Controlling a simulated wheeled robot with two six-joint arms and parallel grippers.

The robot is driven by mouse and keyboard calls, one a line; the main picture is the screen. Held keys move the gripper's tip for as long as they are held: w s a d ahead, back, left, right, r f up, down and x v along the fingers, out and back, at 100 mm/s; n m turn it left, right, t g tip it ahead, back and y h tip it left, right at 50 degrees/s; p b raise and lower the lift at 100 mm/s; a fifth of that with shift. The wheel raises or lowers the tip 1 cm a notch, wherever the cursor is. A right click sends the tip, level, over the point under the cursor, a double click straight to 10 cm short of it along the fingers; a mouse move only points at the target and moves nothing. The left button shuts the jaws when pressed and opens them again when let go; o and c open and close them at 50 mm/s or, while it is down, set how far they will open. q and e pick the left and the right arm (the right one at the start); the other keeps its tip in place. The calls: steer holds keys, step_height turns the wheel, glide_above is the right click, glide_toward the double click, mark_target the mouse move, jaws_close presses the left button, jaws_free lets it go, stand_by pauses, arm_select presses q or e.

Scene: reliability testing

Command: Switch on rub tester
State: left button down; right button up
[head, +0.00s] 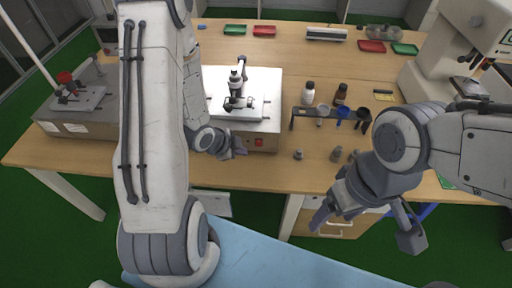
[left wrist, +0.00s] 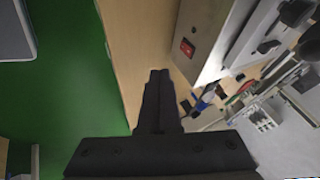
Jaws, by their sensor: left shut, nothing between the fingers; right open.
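The rub tester (head: 212,78) is a box with a white top plate and a dark-and-silver arm mechanism, standing at the middle of the table. Its red switch (head: 258,142) is on the front panel, and also shows in the left wrist view (left wrist: 187,47). I cannot tell the switch's position. My left gripper (head: 238,148) is shut and empty, just in front of the panel and a little left of the switch. In the left wrist view its closed fingers (left wrist: 158,78) point past the panel's edge, apart from the switch. My right gripper (head: 366,226) is open and empty in front of the table's edge.
A similar machine with a red knob (head: 65,78) stands at the left. A small rack (head: 297,114) with tools, a white bottle (head: 308,92) and a brown bottle (head: 340,94) are right of the tester. Small weights (head: 298,154) stand near the front edge.

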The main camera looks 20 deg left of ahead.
mark_target(259, 143)
stand_by(0.3)
arm_select(q)
steer(key=x, duration=0.9)
steer(key=shift+w+f, duration=0.15)
steer(key=shift+f, duration=0.05)
steer(key=shift+w+a+f+p, duration=0.1)
steer(key=shift+w+p, duration=0.35)
steer(key=shift+w, duration=0.15)
steer(key=shift+w+a+f+p, duration=0.15)
steer(key=shift+w+p, duration=0.25)
steer(key=shift+w, duration=0.2)
steer(key=shift+w+a+f, duration=0.15)
steer(key=shift+w+a, duration=0.1)
steer(key=shift+w, duration=0.6)
